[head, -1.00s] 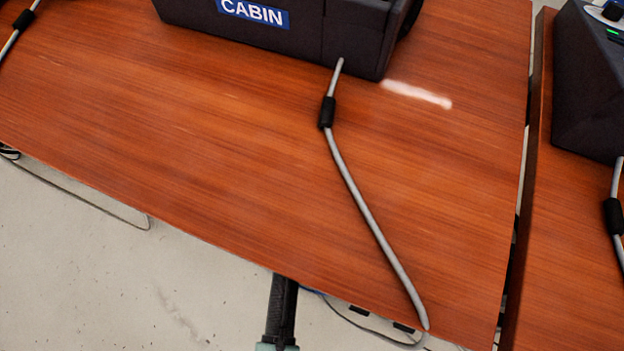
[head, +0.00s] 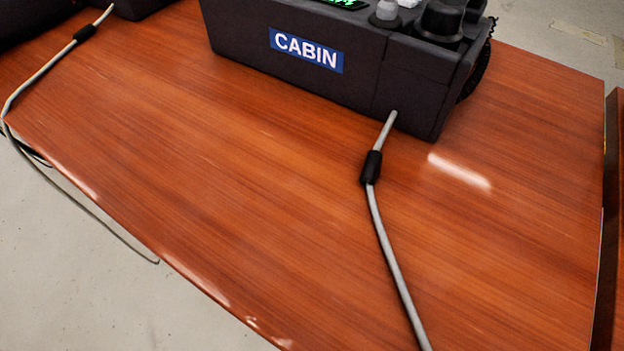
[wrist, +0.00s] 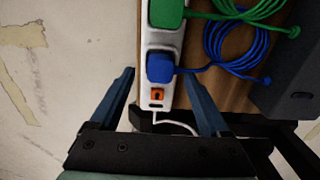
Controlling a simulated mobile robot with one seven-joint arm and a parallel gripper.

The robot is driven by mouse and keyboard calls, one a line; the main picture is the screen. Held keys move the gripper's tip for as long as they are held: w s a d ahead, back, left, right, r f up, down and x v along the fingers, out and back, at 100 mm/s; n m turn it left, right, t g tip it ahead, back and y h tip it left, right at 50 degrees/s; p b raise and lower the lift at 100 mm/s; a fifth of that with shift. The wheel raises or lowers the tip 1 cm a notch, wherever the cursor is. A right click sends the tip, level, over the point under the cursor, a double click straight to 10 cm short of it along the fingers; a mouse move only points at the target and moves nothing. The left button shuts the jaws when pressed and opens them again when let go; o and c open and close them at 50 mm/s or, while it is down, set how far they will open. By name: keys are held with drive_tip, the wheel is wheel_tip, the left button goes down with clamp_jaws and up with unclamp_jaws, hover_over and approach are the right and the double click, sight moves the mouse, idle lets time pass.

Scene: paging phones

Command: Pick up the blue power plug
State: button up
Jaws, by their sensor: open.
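The blue power plug (wrist: 160,67) sits in a white power strip (wrist: 156,98) in the wrist view, with a blue cable leading off to its right. My gripper (wrist: 165,97) is open, one finger on each side of the strip, with its tips near the level of the blue plug. Nothing is between the fingers but the strip and plug; I cannot tell how far above them the fingers are. The head view shows neither the plug nor my gripper.
A green plug (wrist: 166,12) sits in the strip just above the blue one. An orange switch (wrist: 157,94) is below it. Coiled cables and a dark box (wrist: 296,88) lie to the right. In the head view, a CABIN phone unit (head: 320,60) stands on the wooden table (head: 230,180).

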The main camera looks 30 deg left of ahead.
wheel_tip(320, 180, down, 3)
drive_tip(key=shift+r+b, duration=0.1)
drive_tip(key=shift+b, duration=0.45)
clamp_jaws()
